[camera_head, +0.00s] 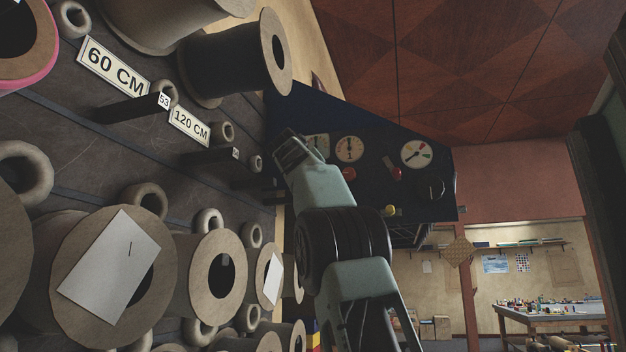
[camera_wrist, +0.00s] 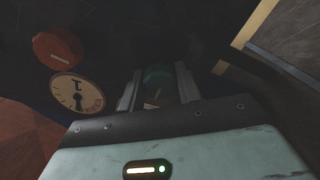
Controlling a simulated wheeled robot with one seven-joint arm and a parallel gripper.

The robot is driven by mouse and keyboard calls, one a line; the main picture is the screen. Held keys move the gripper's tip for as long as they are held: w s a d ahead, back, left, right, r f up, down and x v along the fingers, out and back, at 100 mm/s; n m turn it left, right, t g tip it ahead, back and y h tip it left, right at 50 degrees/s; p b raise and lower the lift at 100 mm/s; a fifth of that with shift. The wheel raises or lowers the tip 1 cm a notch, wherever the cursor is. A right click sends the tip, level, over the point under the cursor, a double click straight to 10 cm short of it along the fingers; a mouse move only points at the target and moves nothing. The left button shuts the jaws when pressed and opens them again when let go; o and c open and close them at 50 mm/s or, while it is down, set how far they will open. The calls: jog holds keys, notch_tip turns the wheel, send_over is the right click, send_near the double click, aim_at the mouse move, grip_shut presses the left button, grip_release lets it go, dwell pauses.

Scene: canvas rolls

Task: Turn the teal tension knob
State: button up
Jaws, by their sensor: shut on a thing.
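The teal tension knob (camera_wrist: 158,80) shows in the wrist view between the two fingers of my gripper (camera_wrist: 158,88). The fingers are shut on its sides, and a pale pointer mark shows on its near part. In the head view my gripper (camera_head: 290,150) reaches the left part of the dark control panel (camera_head: 375,135), and my arm hides the knob there. A round gauge (camera_wrist: 77,93) with a dark needle and a red knob (camera_wrist: 58,50) are left of my gripper in the wrist view.
The panel also bears dials (camera_head: 349,149) and (camera_head: 416,154), a black knob (camera_head: 430,188) and a yellow button (camera_head: 390,210). Canvas rolls (camera_head: 210,275) and labelled shelves (camera_head: 60,150) stand close on the left. A worktable (camera_head: 550,318) is far right.

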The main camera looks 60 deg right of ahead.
jog(key=shift+f, duration=0.15)
jog(key=o, duration=1)
jog(key=b+v, duration=0.6)
jog(key=v, duration=1.1)
jog(key=shift+a+b, duration=0.2)
jog(key=shift+b, duration=0.15)
